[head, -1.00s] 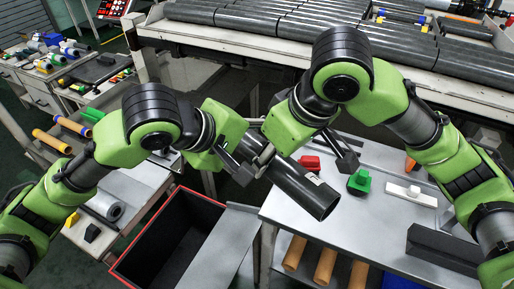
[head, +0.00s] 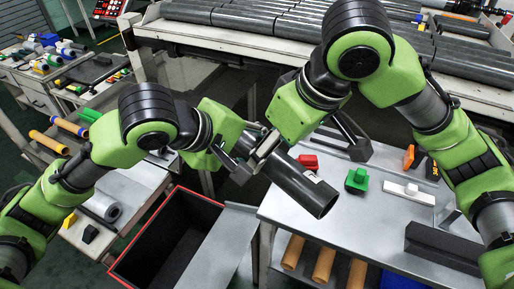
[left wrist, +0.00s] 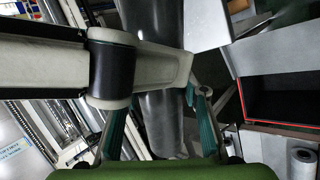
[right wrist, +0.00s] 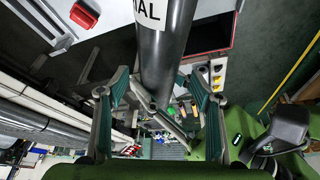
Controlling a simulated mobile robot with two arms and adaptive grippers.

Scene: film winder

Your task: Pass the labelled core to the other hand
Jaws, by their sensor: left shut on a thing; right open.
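The labelled core is a dark grey tube (head: 302,188) with a white label near its right end, tilted down to the right. My left gripper (head: 243,162) is shut on its upper left part. The core also fills the middle of the left wrist view (left wrist: 163,105), between the left fingers (left wrist: 158,125). My right gripper (head: 312,150) is open over the core, its fingers spread to either side. In the right wrist view the core (right wrist: 160,50) runs between the open fingers (right wrist: 160,90), with part of its lettering visible. Contact with the right fingers cannot be told.
A grey table (head: 375,215) below holds a red block (head: 308,162), a green part (head: 357,180) and a white part (head: 408,192). A red-rimmed dark bin (head: 140,240) stands at the lower left. Dark rollers (head: 240,20) lie on a rack behind.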

